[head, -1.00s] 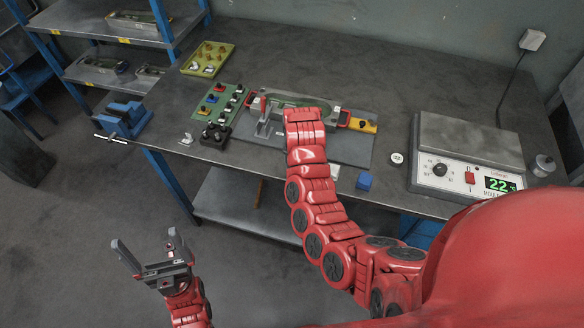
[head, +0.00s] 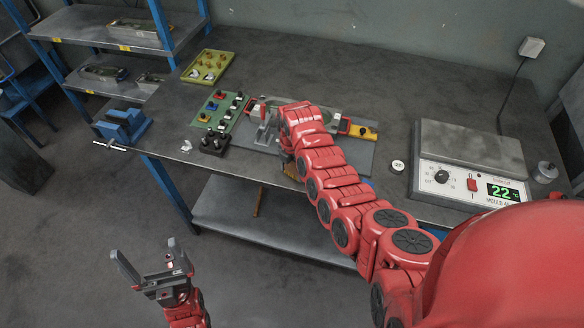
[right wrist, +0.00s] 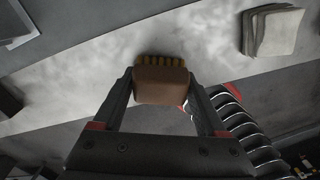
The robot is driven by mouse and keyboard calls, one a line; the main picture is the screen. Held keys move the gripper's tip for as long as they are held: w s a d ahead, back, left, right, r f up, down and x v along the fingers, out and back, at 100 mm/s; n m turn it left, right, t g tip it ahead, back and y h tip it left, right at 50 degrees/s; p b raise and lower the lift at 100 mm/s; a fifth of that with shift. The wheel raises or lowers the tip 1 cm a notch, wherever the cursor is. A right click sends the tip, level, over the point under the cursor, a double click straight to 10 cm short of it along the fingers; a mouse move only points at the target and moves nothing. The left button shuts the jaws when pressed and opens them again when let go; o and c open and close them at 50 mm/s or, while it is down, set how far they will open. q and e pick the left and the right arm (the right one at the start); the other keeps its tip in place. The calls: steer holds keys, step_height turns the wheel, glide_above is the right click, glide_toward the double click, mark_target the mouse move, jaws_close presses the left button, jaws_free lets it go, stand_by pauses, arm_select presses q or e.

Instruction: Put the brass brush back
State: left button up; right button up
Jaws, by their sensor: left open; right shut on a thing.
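The brass brush (right wrist: 160,82) shows in the right wrist view, with a brown block body and a row of yellowish bristles along its far edge. My right gripper (right wrist: 160,76) is shut on the brown body, one finger on each side. In the head view my right wrist is over the near left part of the grey mould plate (head: 350,155), and hides most of its gripper and the brush. My left gripper (head: 150,262) is open and empty, low in front of the bench at the left.
A green board with knobs (head: 222,108), a black block with knobs (head: 214,143) and a yellow tray (head: 208,66) are left of the mould plate. A control box (head: 465,165) stands at right. A folded pale cloth (right wrist: 272,32) shows in the right wrist view.

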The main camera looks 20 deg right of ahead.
steer(key=shift+f, duration=0.2)
steer(key=shift+f, duration=0.1)
steer(key=shift+f, duration=0.15)
steer(key=o, duration=1.2)
steer(key=shift+o, duration=0.2)
